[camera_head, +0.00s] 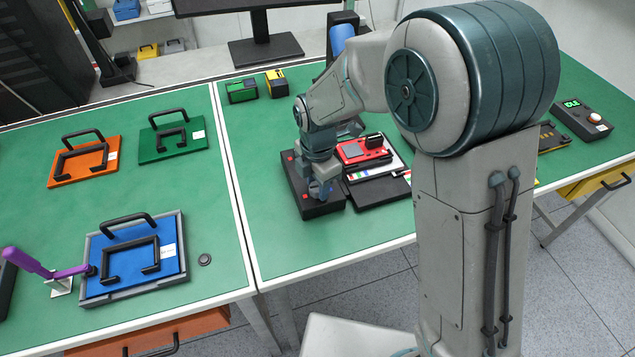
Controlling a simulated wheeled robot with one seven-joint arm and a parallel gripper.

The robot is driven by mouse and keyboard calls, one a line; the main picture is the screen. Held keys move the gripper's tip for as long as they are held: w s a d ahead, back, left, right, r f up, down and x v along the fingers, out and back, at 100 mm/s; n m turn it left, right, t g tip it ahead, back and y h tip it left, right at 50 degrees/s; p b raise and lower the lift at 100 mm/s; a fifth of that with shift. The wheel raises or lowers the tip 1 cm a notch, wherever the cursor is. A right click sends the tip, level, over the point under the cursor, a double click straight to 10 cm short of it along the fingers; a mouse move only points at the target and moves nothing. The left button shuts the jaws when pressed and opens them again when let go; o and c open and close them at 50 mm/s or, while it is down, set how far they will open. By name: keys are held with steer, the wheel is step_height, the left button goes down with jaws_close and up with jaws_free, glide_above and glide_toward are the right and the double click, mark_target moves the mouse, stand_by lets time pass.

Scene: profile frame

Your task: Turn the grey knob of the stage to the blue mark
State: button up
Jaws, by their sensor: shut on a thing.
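The stage (322,208) is a low black block with small red spots on top, on the green table right of the seam. My gripper (321,188) points down over the middle of the stage, with its fingers low at its top. It is shut on the grey knob. The knob is mostly hidden by the fingers and cannot be made out clearly from this side. The blue mark cannot be told apart on the stage, so the knob's angle to it does not show.
A red device (362,151) and a black-and-white plate (384,189) lie just right of the stage. A purple-handled clamp (30,262) touches the blue one. The table in front of the stage is clear.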

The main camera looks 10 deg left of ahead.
steer(key=m+b, duration=0.1)
steer(key=m, duration=0.4)
steer(key=shift+b, duration=0.35)
steer(key=m+b, duration=0.1)
steer(key=m, duration=0.3)
steer(key=shift+w, duration=0.1)
steer(key=m+b, duration=0.1)
steer(key=m, duration=0.4)
steer(key=shift+b, duration=0.35)
steer(key=m+b, duration=0.1)
steer(key=m, duration=0.3)
steer(key=shift+m, duration=0.3)
steer(key=m+b, duration=0.1)
steer(key=m, duration=0.7)
steer(key=shift+r, duration=0.1)
steer(key=m, duration=0.4)
steer(key=shift+b, duration=0.35)
steer(key=shift+m, duration=2.2)
